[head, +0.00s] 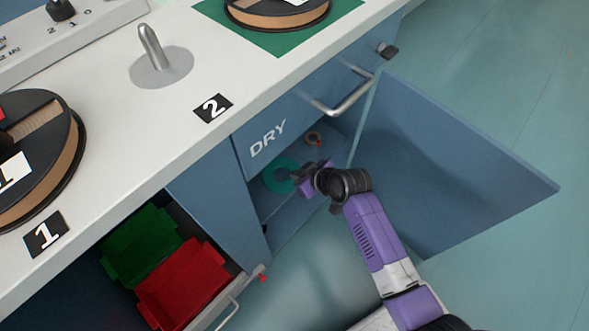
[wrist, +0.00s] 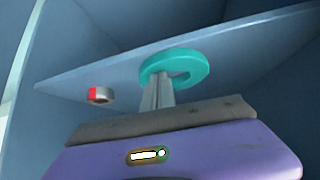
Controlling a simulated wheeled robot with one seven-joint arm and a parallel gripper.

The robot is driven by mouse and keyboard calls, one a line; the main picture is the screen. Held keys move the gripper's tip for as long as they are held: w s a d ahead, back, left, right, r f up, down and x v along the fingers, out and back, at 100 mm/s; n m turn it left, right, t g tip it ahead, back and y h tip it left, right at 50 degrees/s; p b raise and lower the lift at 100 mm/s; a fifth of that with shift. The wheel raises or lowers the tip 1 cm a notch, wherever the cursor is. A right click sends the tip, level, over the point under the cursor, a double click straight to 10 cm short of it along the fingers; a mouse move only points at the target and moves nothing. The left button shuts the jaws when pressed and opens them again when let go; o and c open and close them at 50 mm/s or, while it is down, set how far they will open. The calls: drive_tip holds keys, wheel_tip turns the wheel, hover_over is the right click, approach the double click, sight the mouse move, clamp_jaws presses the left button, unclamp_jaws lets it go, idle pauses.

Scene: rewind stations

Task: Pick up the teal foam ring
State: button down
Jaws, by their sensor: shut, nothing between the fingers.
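The teal foam ring (head: 270,176) lies on a shelf inside the open blue cupboard marked DRY, partly behind my gripper in the head view. In the wrist view the ring (wrist: 197,66) shows just beyond the fingertips, with its hole partly visible. My gripper (head: 300,180) reaches into the cupboard opening beside the ring. Its fingers (wrist: 157,92) are shut together with nothing between them. Their tips overlap the near edge of the ring in the wrist view; I cannot tell whether they touch it.
A small red and grey roll (wrist: 101,96) sits on the same shelf (wrist: 235,45). The cupboard door (head: 450,165) stands open to the right of my arm. A drawer with green (head: 143,245) and red (head: 185,285) bins is open at lower left. The counter (head: 150,125) overhangs the cupboard.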

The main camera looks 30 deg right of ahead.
drive_tip(key=s, duration=0.1)
drive_tip(key=s+f, duration=0.1)
drive_tip(key=s, duration=0.1)
drive_tip(key=shift+s+d+f+p, duration=0.15)
drive_tip(key=shift+s+d+p, duration=0.05)
drive_tip(key=shift+d+p, duration=0.2)
drive_tip(key=shift+w+a+r+p, duration=0.1)
drive_tip(key=shift+w+r+p, duration=0.05)
drive_tip(key=shift+r+p, duration=0.8)
